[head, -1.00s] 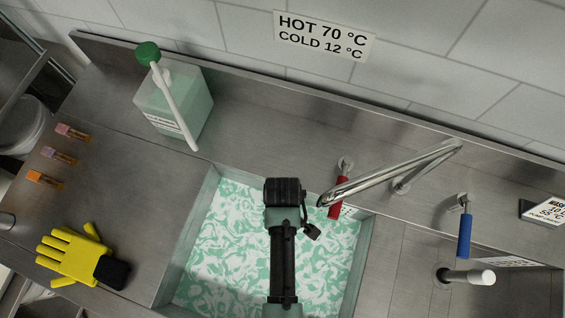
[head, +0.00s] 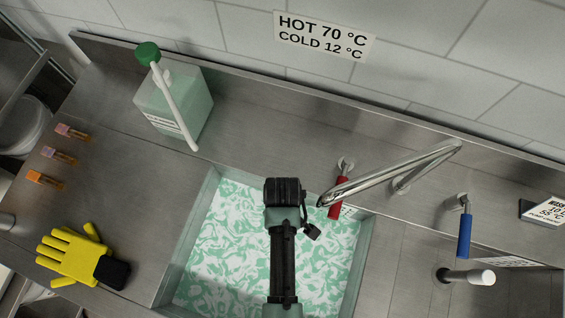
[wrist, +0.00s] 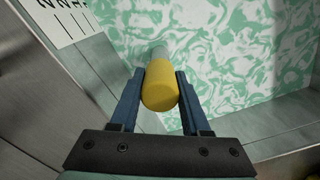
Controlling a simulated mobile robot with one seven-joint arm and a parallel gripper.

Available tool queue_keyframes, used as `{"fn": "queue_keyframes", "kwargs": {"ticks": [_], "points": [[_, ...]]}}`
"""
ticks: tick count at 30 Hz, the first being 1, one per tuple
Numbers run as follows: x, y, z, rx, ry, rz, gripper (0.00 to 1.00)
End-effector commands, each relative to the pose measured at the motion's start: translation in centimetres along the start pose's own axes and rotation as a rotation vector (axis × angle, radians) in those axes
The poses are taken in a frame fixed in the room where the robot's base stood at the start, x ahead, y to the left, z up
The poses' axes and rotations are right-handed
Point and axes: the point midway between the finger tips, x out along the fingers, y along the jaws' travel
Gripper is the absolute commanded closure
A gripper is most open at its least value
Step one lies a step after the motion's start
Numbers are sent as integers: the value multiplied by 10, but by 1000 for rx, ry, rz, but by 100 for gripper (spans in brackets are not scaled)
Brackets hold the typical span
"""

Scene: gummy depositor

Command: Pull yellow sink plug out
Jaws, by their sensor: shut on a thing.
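The yellow sink plug (wrist: 160,91) shows in the wrist view as an upright-looking yellow cylinder between the two blue fingers. My gripper (wrist: 160,95) is shut on it. Beyond the yellow part, a paler length runs into the green-and-white liquid. Its lower end is hidden by the liquid. The sink (head: 190,250) is filled with this swirled liquid (head: 235,215). In the head view my arm reaches down over the sink, and it hides the plug and the fingers.
A chrome faucet (head: 400,172) reaches over the sink's right side, near a red-handled tap (head: 339,198) and a blue-handled tap (head: 464,235). A pale green jug (head: 180,103) stands behind.

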Motion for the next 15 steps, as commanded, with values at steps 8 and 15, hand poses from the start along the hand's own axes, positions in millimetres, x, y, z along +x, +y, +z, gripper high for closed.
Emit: {"fn": "queue_keyframes", "kwargs": {"ticks": [8,15], "points": [[-11,0,0,0,1,1,100],[-20,0,0,0,1,1,100]]}}
